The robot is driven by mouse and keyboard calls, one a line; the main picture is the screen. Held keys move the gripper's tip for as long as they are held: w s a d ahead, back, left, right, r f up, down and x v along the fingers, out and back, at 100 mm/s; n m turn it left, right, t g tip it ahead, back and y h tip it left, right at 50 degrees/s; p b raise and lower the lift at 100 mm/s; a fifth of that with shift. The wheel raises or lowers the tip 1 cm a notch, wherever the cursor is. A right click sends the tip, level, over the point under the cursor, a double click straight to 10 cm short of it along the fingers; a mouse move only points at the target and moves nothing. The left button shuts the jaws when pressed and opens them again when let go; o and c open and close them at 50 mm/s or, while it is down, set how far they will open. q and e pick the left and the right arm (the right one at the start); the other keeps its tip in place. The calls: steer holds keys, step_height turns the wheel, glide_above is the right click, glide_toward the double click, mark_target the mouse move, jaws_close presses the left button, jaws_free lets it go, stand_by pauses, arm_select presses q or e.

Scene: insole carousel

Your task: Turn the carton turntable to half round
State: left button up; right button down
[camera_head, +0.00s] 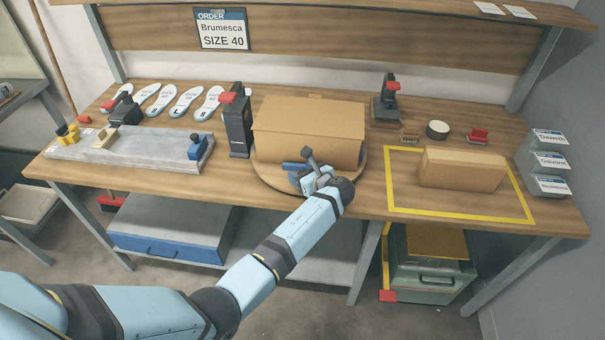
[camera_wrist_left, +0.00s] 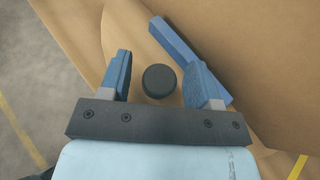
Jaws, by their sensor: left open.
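The carton turntable (camera_head: 268,178) is a round wooden disc near the front edge of the bench. A closed brown carton (camera_head: 308,130) stands on it, its long side facing me. My left gripper (camera_head: 308,168) is over the disc's front part, before the carton. In the left wrist view, my left gripper (camera_wrist_left: 160,63) is open, with a round black knob (camera_wrist_left: 159,81) between its blue fingers. A gap shows on both sides of the knob.
A brown box (camera_head: 462,168) sits inside a yellow-taped rectangle (camera_head: 400,208) on the right. A dark stand with a red top (camera_head: 238,125) is close left of the turntable; another dark stand (camera_head: 386,105) is behind right. A grey fixture board (camera_head: 130,150) and several insoles (camera_head: 160,99) lie left.

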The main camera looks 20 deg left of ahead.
arm_select(q)
steer(key=v, duration=0.7)
steer(key=shift+d+b, duration=0.2)
steer(key=shift+b, duration=0.1)
steer(key=shift+s, duration=0.2)
